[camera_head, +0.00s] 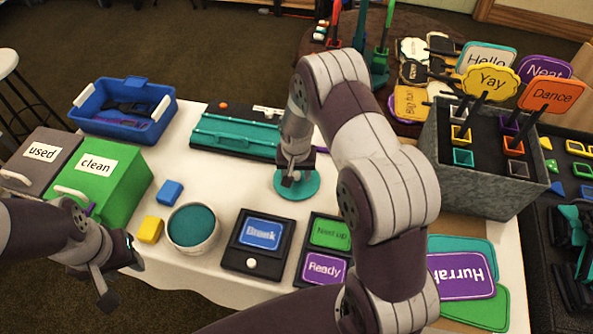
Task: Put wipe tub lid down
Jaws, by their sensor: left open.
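The wipe tub lid (305,190) is a flat teal disc at the middle of the white table. My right gripper (294,180) is directly over it, with its fingers on the lid's small pale knob; the arm partly hides the grip. I cannot tell whether the lid touches the table. The wipe tub (193,247) is a round white tub, uncovered, with teal inside, standing upright to the lower left of the lid. My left gripper (120,281) is open and empty at the table's left front edge, below the green box.
A blue block (170,193) and a yellow block (150,230) lie beside the tub. A green "clean" box (115,195), blue basket (140,131), teal tray (238,132) and sign frames (242,267) surround it. A grey sign holder (450,180) stands at right.

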